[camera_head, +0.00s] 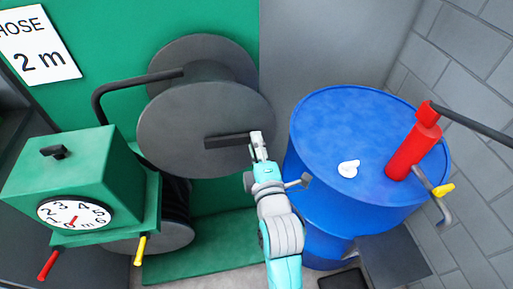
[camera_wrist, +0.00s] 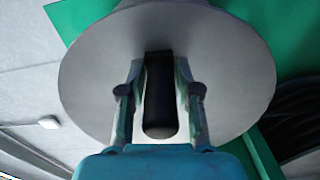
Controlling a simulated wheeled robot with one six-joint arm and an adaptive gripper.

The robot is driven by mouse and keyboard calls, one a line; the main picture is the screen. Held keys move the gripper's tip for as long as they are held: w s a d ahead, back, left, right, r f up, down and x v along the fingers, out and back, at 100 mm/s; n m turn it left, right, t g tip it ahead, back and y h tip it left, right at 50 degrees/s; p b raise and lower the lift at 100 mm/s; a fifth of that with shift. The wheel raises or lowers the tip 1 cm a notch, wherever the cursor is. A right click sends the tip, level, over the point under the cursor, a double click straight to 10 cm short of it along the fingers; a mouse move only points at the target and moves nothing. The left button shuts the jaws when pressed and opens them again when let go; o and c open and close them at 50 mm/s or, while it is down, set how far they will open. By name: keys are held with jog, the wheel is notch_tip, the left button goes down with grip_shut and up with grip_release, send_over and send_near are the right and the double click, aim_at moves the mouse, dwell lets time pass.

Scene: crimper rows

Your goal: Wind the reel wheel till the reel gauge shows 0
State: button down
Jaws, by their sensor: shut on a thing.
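The reel wheel (camera_head: 190,112) is a large grey disc in front of the green panel, with a second disc behind it. A black handle bar (camera_head: 225,141) lies across its face and points right. My gripper (camera_head: 257,142) is shut on the outer end of this handle, at the wheel's right edge. In the wrist view the fingers sit on either side of the black handle (camera_wrist: 160,110), with the grey wheel (camera_wrist: 95,70) behind. The reel gauge (camera_head: 76,214) is a white dial on a green box. Its red pointer is at the lower middle; its exact reading is too small to tell.
A blue drum (camera_head: 315,130) stands close right of my arm, with a red pump (camera_head: 412,150) and a white piece (camera_head: 348,168) on top. The green gauge box (camera_head: 70,180) has red and yellow levers below. A sign (camera_head: 38,45) reads "HOSE 2 m".

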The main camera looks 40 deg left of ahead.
jog(key=shift+r, duration=0.55)
jog(key=c, duration=0.9)
grip_release()
jog(key=shift+s, duration=0.1)
jog(key=shift+c, duration=0.2)
jog(key=shift+f, duration=0.1)
jog(key=shift+s+d, duration=0.15)
jog(key=v, duration=1.1)
jog(key=shift+d, duration=0.2)
jog(key=shift+s, duration=0.1)
